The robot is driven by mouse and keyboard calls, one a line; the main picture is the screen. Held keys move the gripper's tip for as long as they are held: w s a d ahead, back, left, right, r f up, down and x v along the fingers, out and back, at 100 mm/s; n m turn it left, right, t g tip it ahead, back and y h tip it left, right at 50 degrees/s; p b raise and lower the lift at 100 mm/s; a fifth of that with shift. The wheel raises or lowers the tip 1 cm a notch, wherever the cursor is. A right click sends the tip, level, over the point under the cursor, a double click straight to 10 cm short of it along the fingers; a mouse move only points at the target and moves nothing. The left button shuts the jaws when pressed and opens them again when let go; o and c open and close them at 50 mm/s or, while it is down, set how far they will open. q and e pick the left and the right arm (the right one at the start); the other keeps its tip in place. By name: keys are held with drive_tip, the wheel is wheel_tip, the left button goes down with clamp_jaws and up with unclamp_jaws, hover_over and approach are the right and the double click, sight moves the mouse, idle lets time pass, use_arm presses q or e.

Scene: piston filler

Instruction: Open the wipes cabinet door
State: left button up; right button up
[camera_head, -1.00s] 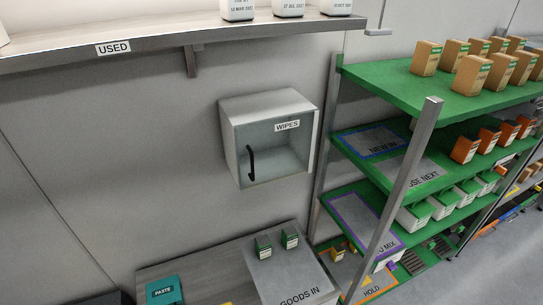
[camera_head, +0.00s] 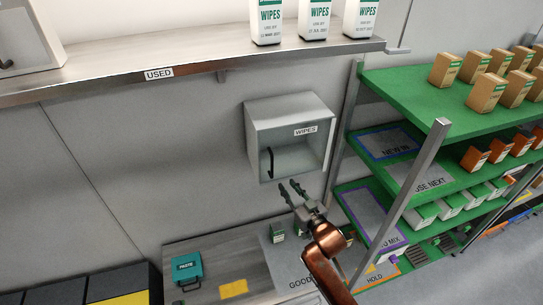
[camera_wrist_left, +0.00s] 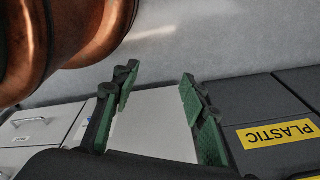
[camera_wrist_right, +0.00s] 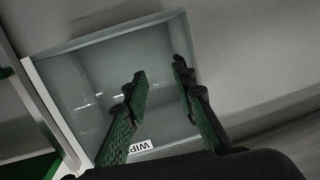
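The wipes cabinet (camera_head: 257,125) is a grey wall box with a clear front door (camera_head: 300,155) that looks shut. The door has a WIPES label (camera_head: 305,130) and a dark upright handle (camera_head: 270,163) at its lower left. My right gripper (camera_head: 289,187) is open and empty, just below the cabinet in the head view. In the right wrist view, its spread fingers (camera_wrist_right: 159,72) point at the door, with the label (camera_wrist_right: 133,147) upside down; I cannot make out the handle clearly from the right finger. My left gripper (camera_wrist_left: 152,85) is open and empty in its wrist view.
The USED shelf (camera_head: 190,72) with white wipes boxes hangs above. A green rack (camera_head: 440,90) stands close on the right. Below is a bench (camera_head: 215,255) with a teal paste box (camera_head: 187,268). Grey bins (camera_wrist_left: 265,135) are near my left gripper. The wall left of the cabinet is clear.

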wheel_tip(320, 180, up, 8)
drive_tip(key=s+a+y, duration=0.1)
drive_tip(key=s+a, duration=0.1)
drive_tip(key=a, duration=0.1)
drive_tip(key=p, duration=0.2)
hover_over(272, 176)
drive_tip(key=shift+w+r+n+t, duration=0.2)
drive_tip(key=shift+w+n+t, duration=0.1)
drive_tip(key=shift+t, duration=0.1)
use_arm(q)
drive_tip(key=r, duration=0.3)
drive_tip(key=shift+s+d, duration=0.1)
drive_tip(key=shift+s, duration=0.2)
use_arm(e)
drive_tip(key=shift+c, duration=0.2)
use_arm(q)
drive_tip(key=shift+s, duration=0.2)
use_arm(e)
clamp_jaws()
